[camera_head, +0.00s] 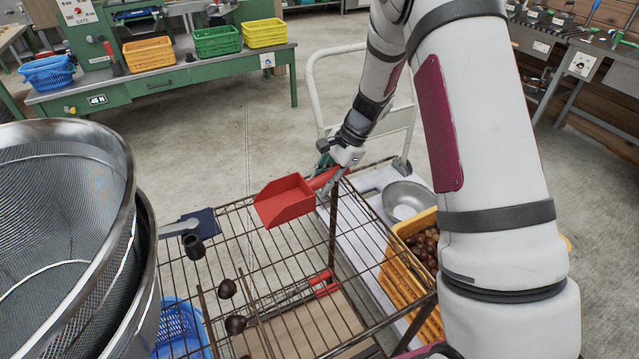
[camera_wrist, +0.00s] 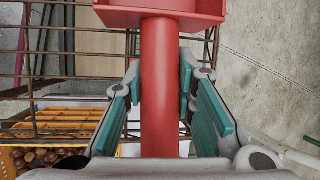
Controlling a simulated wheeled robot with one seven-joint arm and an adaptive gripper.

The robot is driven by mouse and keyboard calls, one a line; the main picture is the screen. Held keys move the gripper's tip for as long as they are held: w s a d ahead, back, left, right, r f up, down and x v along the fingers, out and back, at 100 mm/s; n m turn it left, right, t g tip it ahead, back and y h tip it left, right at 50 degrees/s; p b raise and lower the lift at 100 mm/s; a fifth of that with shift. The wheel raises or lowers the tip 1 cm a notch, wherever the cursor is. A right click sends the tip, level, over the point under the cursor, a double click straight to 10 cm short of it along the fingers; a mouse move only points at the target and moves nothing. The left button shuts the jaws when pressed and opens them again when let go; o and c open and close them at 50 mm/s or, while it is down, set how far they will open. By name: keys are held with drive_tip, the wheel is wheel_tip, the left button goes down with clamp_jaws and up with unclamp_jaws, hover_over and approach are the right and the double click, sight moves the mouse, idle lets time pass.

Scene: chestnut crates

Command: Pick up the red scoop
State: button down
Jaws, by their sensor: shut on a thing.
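The red scoop (camera_head: 285,201) is over the right part of the wire rack (camera_head: 232,211) in the head view, its square pan pointing left and its handle running right into my gripper (camera_head: 335,165). In the wrist view my gripper (camera_wrist: 160,95) has its teal-padded fingers on both sides of the scoop's red handle (camera_wrist: 160,80). The fingers are shut on the handle. The pan's back edge shows at the top of the wrist view. I cannot tell whether the pan touches the rack.
Metal mesh sieves (camera_head: 60,220) stand at the left. A dark-blue tool (camera_head: 195,225) and brown balls (camera_head: 227,288) are on or in the rack. A white cart (camera_head: 350,215) at right carries a metal bowl (camera_head: 405,198) and a yellow crate (camera_head: 405,285) of chestnuts.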

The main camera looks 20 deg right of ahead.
wheel_tip(320, 180, up, 4)
drive_tip(key=shift+d+f+p, duration=0.1)
drive_tip(key=shift+d+p, duration=0.05)
drive_tip(key=shift+p, duration=0.15)
drive_tip(key=s+d+r, duration=0.1)
drive_tip(key=s+d, duration=0.1)
drive_tip(key=d, duration=1.3)
drive_tip(key=shift+s+d, duration=0.2)
drive_tip(key=shift+d, duration=0.1)
drive_tip(key=shift+a+r, duration=0.1)
drive_tip(key=s+a+r+n+g+h+p, duration=0.1)
drive_tip(key=s+a+r+n+g+p, duration=0.1)
drive_tip(key=s+a+r+n+p, duration=0.2)
drive_tip(key=s+a+r+n+g+h+p, duration=0.1)
drive_tip(key=s+a+r+n+g+p, duration=0.2)
drive_tip(key=s+a+n+p, duration=0.4)
drive_tip(key=a+r+n, duration=0.1)
drive_tip(key=a+n, duration=0.2)
drive_tip(key=a, duration=0.1)
drive_tip(key=shift+s+r+h+p, duration=0.25)
drive_tip(key=shift+s+h+p, duration=0.05)
drive_tip(key=shift+s+p, duration=0.05)
